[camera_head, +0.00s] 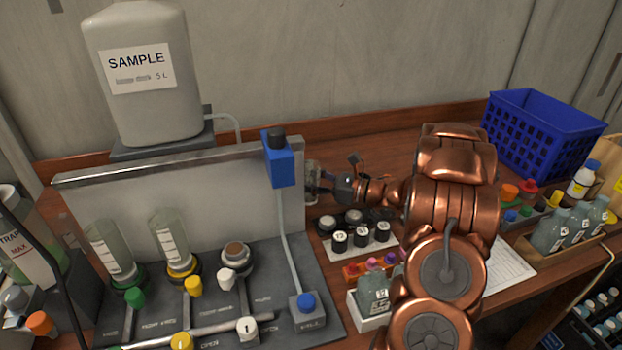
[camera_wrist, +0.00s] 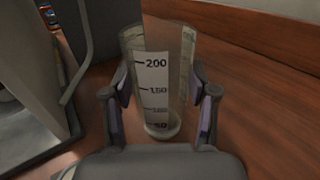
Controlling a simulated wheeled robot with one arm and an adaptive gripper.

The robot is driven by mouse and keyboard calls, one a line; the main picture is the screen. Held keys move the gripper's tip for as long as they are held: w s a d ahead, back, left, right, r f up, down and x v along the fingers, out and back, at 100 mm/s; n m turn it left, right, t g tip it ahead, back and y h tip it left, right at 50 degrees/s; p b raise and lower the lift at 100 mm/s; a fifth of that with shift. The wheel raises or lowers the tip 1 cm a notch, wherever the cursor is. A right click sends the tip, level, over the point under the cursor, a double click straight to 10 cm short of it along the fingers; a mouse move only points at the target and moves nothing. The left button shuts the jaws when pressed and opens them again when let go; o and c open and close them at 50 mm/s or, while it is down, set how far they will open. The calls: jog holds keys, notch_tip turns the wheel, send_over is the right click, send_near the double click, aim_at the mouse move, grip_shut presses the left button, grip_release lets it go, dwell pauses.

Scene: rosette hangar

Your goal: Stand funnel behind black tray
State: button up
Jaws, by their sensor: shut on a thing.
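In the wrist view, a clear funnel (camera_wrist: 158,85) with a white scale reading 200, 150 and lower marks is between my gripper's fingers (camera_wrist: 162,88). It looks upright over brown wood; I cannot tell if its base touches the wood. In the head view my gripper (camera_head: 318,183) is at the right end of the pale upright panel, which partly hides it and the funnel. The dark tray (camera_head: 270,270) is in front of this panel. It bears two similar funnels, one in a green collar (camera_head: 110,250) and one in a yellow collar (camera_head: 172,244), and an empty-looking socket (camera_head: 237,257).
A SAMPLE jug (camera_head: 145,105) stands behind the panel (camera_head: 215,200). A blue box (camera_head: 280,162) and thin tube are at its right end. Black-capped jars (camera_head: 340,240) stand right of the tray. A blue basket (camera_head: 545,135) is at the back right. Wood behind my gripper is clear.

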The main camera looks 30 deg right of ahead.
jog(key=shift+f+b, duration=0.25)
jog(key=shift+b, duration=0.15)
jog(key=o, duration=1.3)
jog(key=shift+c, duration=0.2)
jog(key=shift+r+p, duration=0.25)
jog(key=shift+p, duration=0.1)
